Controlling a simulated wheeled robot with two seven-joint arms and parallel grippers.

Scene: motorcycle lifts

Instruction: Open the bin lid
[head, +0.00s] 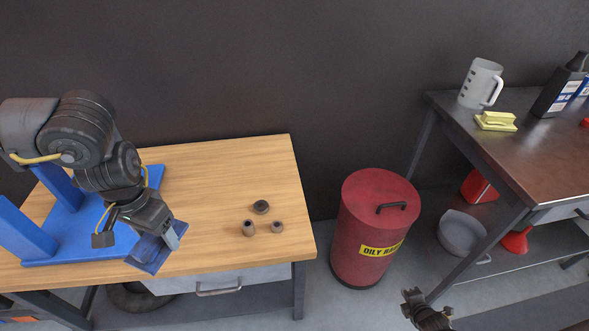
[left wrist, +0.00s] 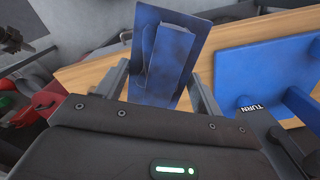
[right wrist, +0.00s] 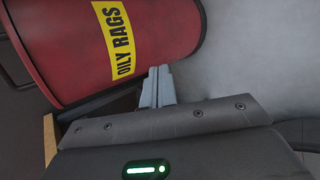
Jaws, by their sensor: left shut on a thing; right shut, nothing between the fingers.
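The red bin (head: 368,232) with a yellow "OILY RAGS" label stands on the floor between the two benches. Its red lid (head: 375,190) is down and has a dark bar handle (head: 391,207). My right gripper (right wrist: 157,88) is shut and empty, low beside the bin (right wrist: 150,30); in the head view only part of the right arm (head: 428,312) shows at the bottom edge. My left gripper (head: 172,240) is shut on a blue block with a flat plate (head: 148,254), over the wooden bench's front edge. The block also shows between the fingers in the left wrist view (left wrist: 168,60).
The wooden bench (head: 225,170) holds a blue stand (head: 75,225) and several small dark round parts (head: 262,207). The metal bench (head: 500,150) at right holds a white jug (head: 481,83), a yellow item (head: 496,121) and bottles. A grey pan (head: 461,233) sits below it.

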